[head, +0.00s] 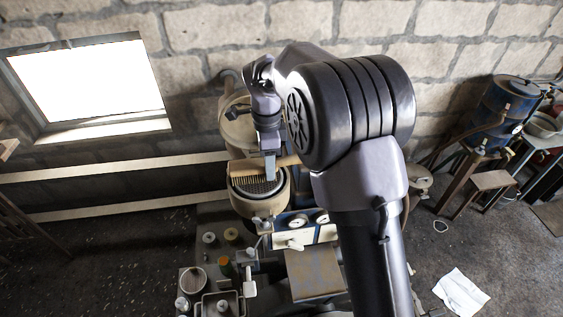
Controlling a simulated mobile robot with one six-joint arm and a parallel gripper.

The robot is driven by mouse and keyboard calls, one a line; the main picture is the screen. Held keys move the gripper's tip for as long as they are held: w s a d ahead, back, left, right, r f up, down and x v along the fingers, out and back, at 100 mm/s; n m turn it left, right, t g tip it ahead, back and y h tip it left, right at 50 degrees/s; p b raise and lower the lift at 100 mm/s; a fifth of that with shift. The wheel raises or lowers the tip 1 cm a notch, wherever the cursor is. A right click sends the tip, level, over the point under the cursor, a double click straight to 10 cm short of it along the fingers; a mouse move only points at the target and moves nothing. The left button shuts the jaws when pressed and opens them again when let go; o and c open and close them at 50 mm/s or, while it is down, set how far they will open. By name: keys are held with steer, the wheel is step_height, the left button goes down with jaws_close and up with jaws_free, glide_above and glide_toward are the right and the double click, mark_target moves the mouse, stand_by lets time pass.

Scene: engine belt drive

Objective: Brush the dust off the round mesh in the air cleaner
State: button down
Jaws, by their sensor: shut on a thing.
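The round mesh (258,185) lies in the open top of the tan air cleaner (268,208), in the middle of the head view. My gripper (270,170) points down over it and is shut on a brush with a wooden back (245,166). The brush lies across the far part of the mesh, with its bristles facing down. I cannot tell whether the bristles touch the mesh. Dust on the mesh is too small to make out.
A rounded tan housing (238,128) stands just behind the air cleaner. Gauges (298,221) and a flat metal box (313,272) sit in front. Small jars and a tray (220,304) stand at the lower left. A blue drum (502,110) is far right.

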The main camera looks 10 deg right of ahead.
mark_target(286, 158)
steer(key=shift+s+a+f, duration=0.1)
steer(key=shift+a+f, duration=0.05)
steer(key=shift+a, duration=0.4)
steer(key=shift+s+a+f, duration=0.1)
steer(key=shift+a+f, duration=0.05)
steer(key=shift+a, duration=0.4)
steer(key=shift+d, duration=2.95)
steer(key=shift+a+b, duration=0.45)
steer(key=shift+a, duration=2.1)
steer(key=shift+d, duration=0.25)
steer(key=d, duration=0.5)
steer(key=shift+d, duration=0.2)
steer(key=shift+a, duration=0.9)
steer(key=r+p, duration=0.1)
steer(key=a+r+p, duration=0.1)
steer(key=r, duration=0.1)
steer(key=a+r+p, duration=0.1)
steer(key=shift+w+r, duration=0.15)
steer(key=shift+w, duration=0.25)
steer(key=r, duration=0.1)
steer(key=p, duration=0.1)
steer(key=r+p, duration=0.1)
steer(key=shift+s+d+r, duration=0.1)
steer(key=shift+d+r, duration=0.15)
steer(key=shift+r, duration=0.1)
steer(key=shift+s+d+r, duration=0.1)
steer(key=shift+r, duration=0.4)
steer(key=shift+w+a, duration=0.2)
steer(key=shift+a, duration=0.05)
